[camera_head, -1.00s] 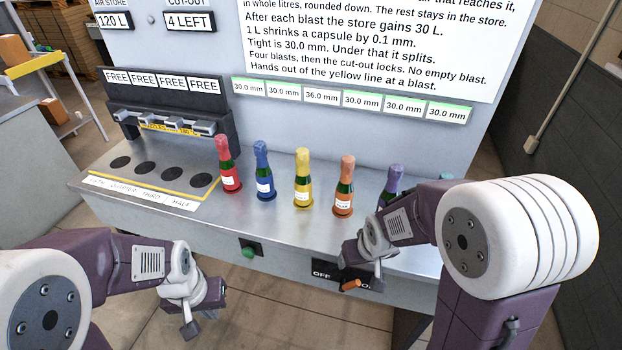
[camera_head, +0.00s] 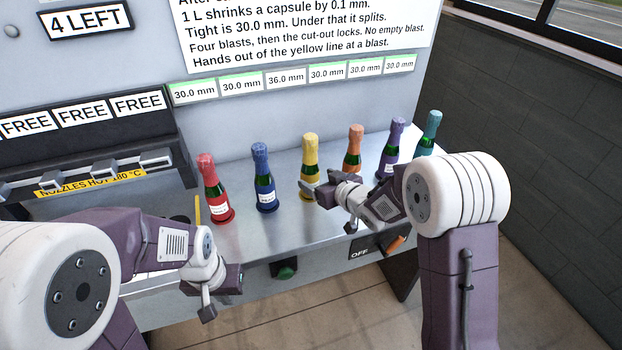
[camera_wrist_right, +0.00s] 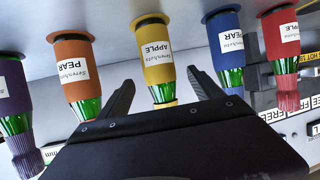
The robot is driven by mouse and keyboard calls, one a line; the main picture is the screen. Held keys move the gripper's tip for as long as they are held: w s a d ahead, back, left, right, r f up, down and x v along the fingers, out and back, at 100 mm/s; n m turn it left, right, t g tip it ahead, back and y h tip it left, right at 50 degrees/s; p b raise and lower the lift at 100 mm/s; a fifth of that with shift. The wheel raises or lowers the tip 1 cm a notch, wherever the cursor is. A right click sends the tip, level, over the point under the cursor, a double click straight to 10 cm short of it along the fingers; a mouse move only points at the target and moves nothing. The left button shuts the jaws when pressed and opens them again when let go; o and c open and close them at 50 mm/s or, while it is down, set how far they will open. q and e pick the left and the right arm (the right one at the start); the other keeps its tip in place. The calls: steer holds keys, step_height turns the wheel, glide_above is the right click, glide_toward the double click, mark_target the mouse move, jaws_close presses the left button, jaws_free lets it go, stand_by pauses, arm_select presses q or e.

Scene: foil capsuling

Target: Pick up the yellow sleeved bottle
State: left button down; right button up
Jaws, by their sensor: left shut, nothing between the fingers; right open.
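The yellow sleeved bottle (camera_head: 311,152) stands upright on the metal bench, third from the left in the row. My right gripper (camera_head: 326,205) is open in front of it and hides part of its lower body in the head view. In the right wrist view the yellow bottle (camera_wrist_right: 156,60), labelled APPLE, appears upside down. It lines up with the gap between the two open fingers of my right gripper (camera_wrist_right: 160,77); I cannot tell whether either finger touches it. My left gripper (camera_head: 222,293) is shut and empty, low at the front edge of the bench.
Red (camera_head: 213,190), blue (camera_head: 264,178), orange (camera_head: 353,148), purple (camera_head: 390,150) and teal (camera_head: 429,132) bottles stand in the same row. The blue and orange ones flank the yellow one closely. A nozzle rack (camera_head: 105,165) is at left. A green button (camera_head: 285,270) sits on the bench front.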

mark_target(314, 178)
steer(key=shift+a, duration=0.3)
steer(key=shift+w+f, duration=0.1)
steer(key=shift+w, duration=0.15)
steer(key=x, duration=0.3)
steer(key=shift+w+d+f+p, duration=0.1)
steer(key=shift+w+d+p, duration=0.1)
steer(key=shift+p, duration=0.1)
steer(key=shift+a, duration=0.2)
steer(key=shift+w+a+f, duration=0.2)
steer(key=shift+w+f, duration=0.05)
steer(key=x, duration=0.2)
steer(key=p+x, duration=0.1)
steer(key=shift+w+f, duration=0.3)
steer(key=shift+w, duration=0.05)
steer(key=shift+w+a+f, duration=0.1)
steer(key=shift+w+f, duration=0.05)
steer(key=shift+w, duration=0.05)
arm_select(q)
steer(key=shift+r, duration=0.7)
